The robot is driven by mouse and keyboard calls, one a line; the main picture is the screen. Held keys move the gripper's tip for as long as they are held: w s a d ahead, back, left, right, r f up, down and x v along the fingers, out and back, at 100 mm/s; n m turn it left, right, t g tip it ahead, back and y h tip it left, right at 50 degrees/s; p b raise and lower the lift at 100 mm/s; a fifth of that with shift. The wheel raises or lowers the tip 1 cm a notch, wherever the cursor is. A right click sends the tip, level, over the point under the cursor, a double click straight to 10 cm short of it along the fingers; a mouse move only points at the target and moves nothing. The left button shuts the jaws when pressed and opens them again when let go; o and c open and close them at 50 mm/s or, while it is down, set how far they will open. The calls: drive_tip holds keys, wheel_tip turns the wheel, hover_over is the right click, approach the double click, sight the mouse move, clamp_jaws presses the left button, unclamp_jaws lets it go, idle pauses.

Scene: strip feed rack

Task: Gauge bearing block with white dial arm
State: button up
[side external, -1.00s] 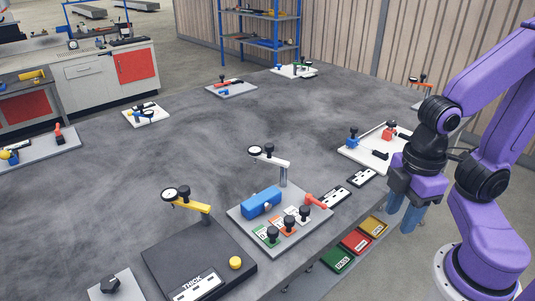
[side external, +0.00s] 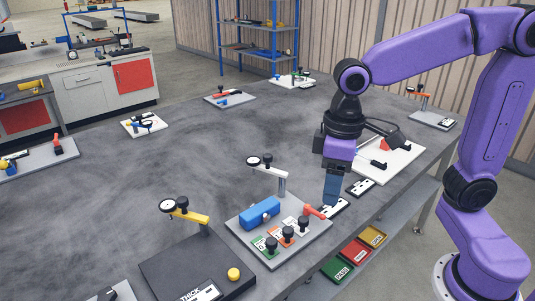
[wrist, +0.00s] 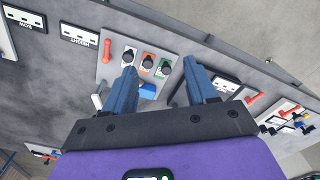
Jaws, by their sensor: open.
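The blue bearing block (side external: 260,212) lies on a grey base plate (side external: 283,257) near the table's front edge. The white dial arm (side external: 269,168) stands on a post behind the block, its round dial at the left end above the block. My gripper (side external: 332,199) is to the right of the plate, above the table edge, with its blue fingers pointing down. In the wrist view my gripper (wrist: 162,74) is open and empty. The blue block (wrist: 147,91) shows there between the fingers, partly hidden by the gripper body.
Several black knobs (side external: 288,232) on coloured labels and an orange lever (side external: 314,211) sit on the plate. A dark plate with a yellow dial arm (side external: 188,215) is at front left. A white board (side external: 395,165) is behind my gripper. Coloured trays (side external: 355,252) lie below.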

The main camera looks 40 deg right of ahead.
drive_tip(key=w+a+r+m, duration=0.1)
drive_tip(key=w+r+m, duration=0.15)
drive_tip(key=w, duration=0.45)
wheel_tip(320, 180, up, 3)
drive_tip(key=m, duration=1.3)
hover_over(268, 155)
wheel_tip(268, 155, down, 17)
drive_tip(key=shift+r, duration=0.1)
clamp_jaws()
